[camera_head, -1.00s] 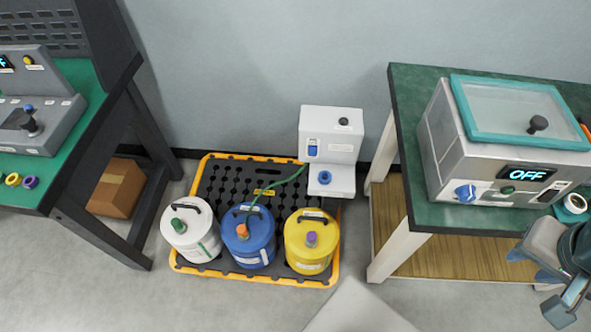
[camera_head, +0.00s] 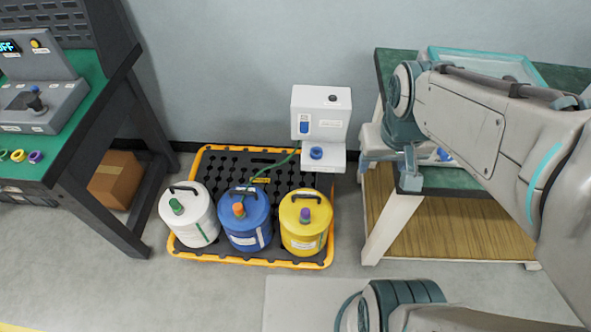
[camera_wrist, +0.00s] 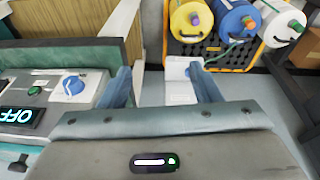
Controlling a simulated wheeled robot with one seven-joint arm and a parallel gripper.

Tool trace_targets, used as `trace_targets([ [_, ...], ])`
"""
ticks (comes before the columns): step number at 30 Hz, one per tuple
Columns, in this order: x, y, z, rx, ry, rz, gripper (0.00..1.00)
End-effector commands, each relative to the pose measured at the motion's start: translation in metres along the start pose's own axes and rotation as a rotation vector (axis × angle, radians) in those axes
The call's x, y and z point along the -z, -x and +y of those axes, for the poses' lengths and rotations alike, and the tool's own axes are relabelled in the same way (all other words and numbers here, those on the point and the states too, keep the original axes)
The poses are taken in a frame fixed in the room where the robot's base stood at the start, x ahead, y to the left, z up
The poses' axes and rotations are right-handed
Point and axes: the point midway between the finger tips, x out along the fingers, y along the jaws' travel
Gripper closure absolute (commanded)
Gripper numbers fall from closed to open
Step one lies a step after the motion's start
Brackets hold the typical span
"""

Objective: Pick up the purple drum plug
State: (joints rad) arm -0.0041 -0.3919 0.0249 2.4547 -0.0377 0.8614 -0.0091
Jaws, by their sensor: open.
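The purple drum plug (camera_head: 305,214) sits upright on the lid of the yellow drum (camera_head: 306,237), the rightmost of three drums. In the wrist view the plug (camera_wrist: 194,20) shows near the top edge, on the yellow drum (camera_wrist: 181,29). My gripper (camera_head: 390,175) is in front of the right bench, above and to the right of the yellow drum in the head view. In the wrist view its fingers (camera_wrist: 159,69) are spread apart with nothing between them. The gripper is well apart from the plug.
A blue drum (camera_head: 245,226) with an orange plug and a white drum (camera_head: 195,222) with a green plug stand beside it on the yellow-rimmed pallet (camera_head: 216,257). A white pump unit (camera_head: 320,115) stands behind. Dark bench legs (camera_head: 106,222) flank the left.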

Motion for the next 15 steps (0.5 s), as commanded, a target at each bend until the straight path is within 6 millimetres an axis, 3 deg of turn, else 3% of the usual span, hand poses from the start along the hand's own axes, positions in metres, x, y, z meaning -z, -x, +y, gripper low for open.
trace_targets([
  [1,0.005,-0.036,-0.004,-0.008,0.038,-0.022,0.43],
  [8,0.043,-0.15,-0.034,-0.021,0.261,-0.094,0.43],
  [15,0.069,-0.281,-0.078,0.022,0.484,-0.154,0.43],
])
